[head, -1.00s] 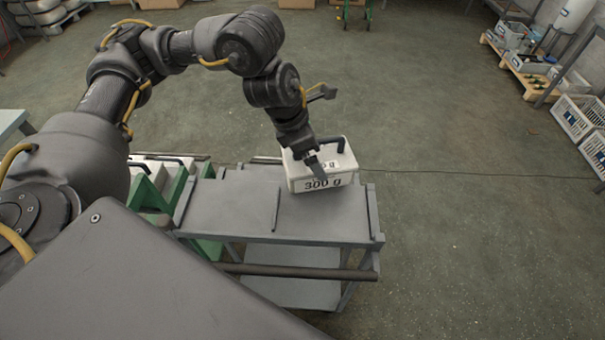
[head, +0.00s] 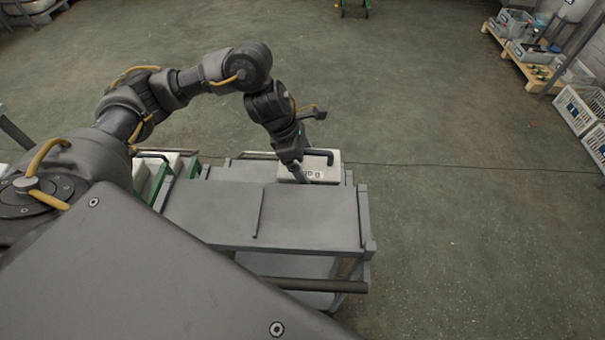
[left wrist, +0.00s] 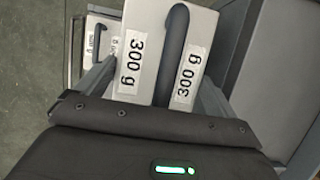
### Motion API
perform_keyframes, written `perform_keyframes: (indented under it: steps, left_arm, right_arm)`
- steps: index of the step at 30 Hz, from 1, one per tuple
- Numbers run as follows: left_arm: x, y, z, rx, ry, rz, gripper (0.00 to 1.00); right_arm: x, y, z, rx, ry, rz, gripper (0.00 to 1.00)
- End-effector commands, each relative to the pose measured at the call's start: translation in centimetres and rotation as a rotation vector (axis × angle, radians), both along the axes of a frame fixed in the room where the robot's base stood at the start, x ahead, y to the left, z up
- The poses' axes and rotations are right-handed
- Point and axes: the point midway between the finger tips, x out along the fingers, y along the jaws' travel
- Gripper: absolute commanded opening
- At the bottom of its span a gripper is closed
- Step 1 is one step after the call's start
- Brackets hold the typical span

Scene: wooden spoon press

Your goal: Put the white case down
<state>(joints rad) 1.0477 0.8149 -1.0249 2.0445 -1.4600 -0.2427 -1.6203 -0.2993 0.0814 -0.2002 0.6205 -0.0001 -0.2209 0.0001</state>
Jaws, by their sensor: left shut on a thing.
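The white case (head: 328,172) with a dark handle is at the far right end of the grey cart's top (head: 310,215) in the head view. I cannot tell whether it rests on the cart or hangs just above it. My left gripper (head: 300,174) is shut on the case. In the left wrist view the case (left wrist: 146,45) lies between the fingers, with "300 g" labels and its dark handle (left wrist: 172,55) showing. Its underside is hidden. My right gripper is not in view.
Another white case (left wrist: 97,62) shows beside the held one in the left wrist view. A green-framed stand (head: 165,180) adjoins the cart's left side. Crates (head: 580,120) and a loaded pallet (head: 530,68) stand far right. The cart's middle is bare, and the floor beyond is open.

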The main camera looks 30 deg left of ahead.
Motion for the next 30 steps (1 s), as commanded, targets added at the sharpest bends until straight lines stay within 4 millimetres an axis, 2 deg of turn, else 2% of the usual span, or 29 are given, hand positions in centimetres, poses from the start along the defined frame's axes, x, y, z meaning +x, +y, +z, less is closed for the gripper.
perform_keyframes:
  steps: [1, 3, 12, 19, 22, 28, 29, 30]
  left_arm:
    - [-0.1, -0.1, -1.1, -0.004, 0.003, 0.001, 0.62]
    - [0.0, -0.1, -2.1, -0.003, 0.001, 0.001, 0.62]
    - [0.1, -0.1, -3.3, -0.001, -0.002, -0.001, 0.62]
    - [0.0, -0.1, -6.7, -0.003, 0.001, 0.001, 0.62]
    - [0.0, -0.1, -7.3, -0.002, -0.001, 0.001, 0.62]
    - [0.1, -0.1, -7.4, 0.0, -0.002, -0.001, 0.62]
    - [0.0, 0.0, -7.4, 0.0, 0.0, -0.001, 0.95]
    - [0.0, 0.0, -7.4, 0.0, 0.0, -0.001, 1.0]
  right_arm:
    - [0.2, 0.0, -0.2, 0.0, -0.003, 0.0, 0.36]
    - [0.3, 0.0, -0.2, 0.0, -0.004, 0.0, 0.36]
    - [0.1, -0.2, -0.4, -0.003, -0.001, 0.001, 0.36]
    - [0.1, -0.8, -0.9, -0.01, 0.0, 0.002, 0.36]
    - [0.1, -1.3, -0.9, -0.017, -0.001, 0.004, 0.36]
    - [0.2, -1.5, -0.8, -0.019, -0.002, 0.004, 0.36]
    - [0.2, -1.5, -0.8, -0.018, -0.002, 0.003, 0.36]
    - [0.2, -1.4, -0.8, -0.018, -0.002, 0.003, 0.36]
